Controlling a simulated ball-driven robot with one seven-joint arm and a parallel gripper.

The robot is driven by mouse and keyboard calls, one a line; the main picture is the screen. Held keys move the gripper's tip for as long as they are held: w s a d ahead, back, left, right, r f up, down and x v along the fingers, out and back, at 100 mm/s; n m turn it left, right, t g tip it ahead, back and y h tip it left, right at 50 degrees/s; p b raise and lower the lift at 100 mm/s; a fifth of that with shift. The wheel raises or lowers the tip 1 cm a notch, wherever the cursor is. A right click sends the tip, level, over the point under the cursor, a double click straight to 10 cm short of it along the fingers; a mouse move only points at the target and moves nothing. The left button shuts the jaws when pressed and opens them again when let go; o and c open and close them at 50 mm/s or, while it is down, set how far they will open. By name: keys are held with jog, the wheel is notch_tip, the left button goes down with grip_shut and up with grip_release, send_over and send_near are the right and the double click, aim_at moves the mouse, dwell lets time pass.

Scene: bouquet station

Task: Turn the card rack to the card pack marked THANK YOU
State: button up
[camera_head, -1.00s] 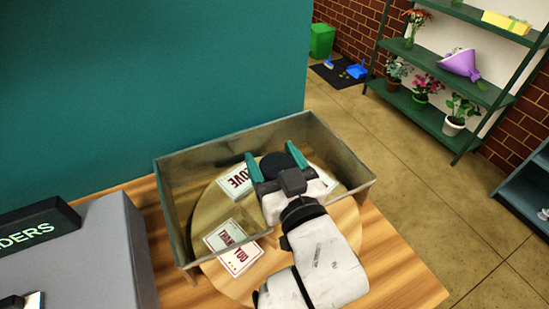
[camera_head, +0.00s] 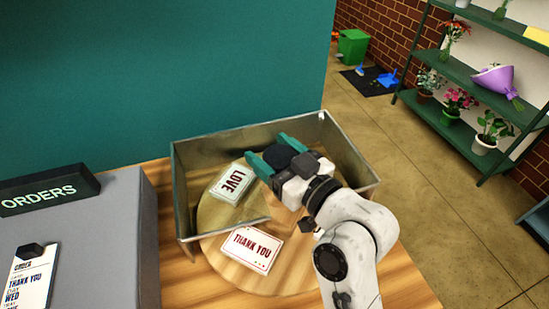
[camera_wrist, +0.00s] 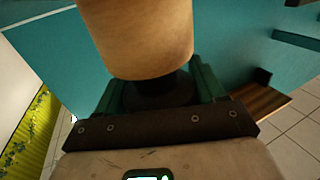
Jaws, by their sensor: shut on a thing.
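The card rack (camera_head: 215,222) is a round wooden turntable inside a low, thin-walled box. The THANK YOU card pack (camera_head: 252,249), white with red letters, lies at its front, lettering nearly upright to the head view. The LOVE pack (camera_head: 231,184) lies farther back on the left, tilted. My gripper (camera_head: 272,151) reaches in over the right side, its teal fingers shut on a dark round knob (camera_head: 283,157). In the wrist view the fingers (camera_wrist: 158,85) flank the dark knob (camera_wrist: 160,93) below a wooden cylinder. My wrist hides the rack's right part.
Box walls (camera_head: 185,215) surround the rack at the back and sides, with a partial front wall. A grey stand (camera_head: 100,235) at left carries an ORDERS sign (camera_head: 50,194) and an order slip (camera_head: 32,275) reading THANK YOU. A plant shelf (camera_head: 465,80) stands across open floor at right.

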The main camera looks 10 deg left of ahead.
jog(key=shift+s+n+g+y+b, duration=0.1)
jog(key=shift+n+g+y+b, duration=0.85)
jog(key=shift+g+b, duration=0.55)
jog(key=shift+r+n+g+y+b, duration=0.25)
jog(key=shift+n+b, duration=0.2)
jog(key=shift+b, duration=0.3)
jog(key=o, duration=1.4)
jog(key=shift+a+f, duration=0.1)
jog(key=shift+f, duration=0.05)
jog(key=shift+s, duration=0.1)
jog(key=b+v, duration=0.2)
jog(key=v, duration=0.8)
jog(key=shift+s+d, duration=0.1)
jog(key=shift+d, duration=0.3)
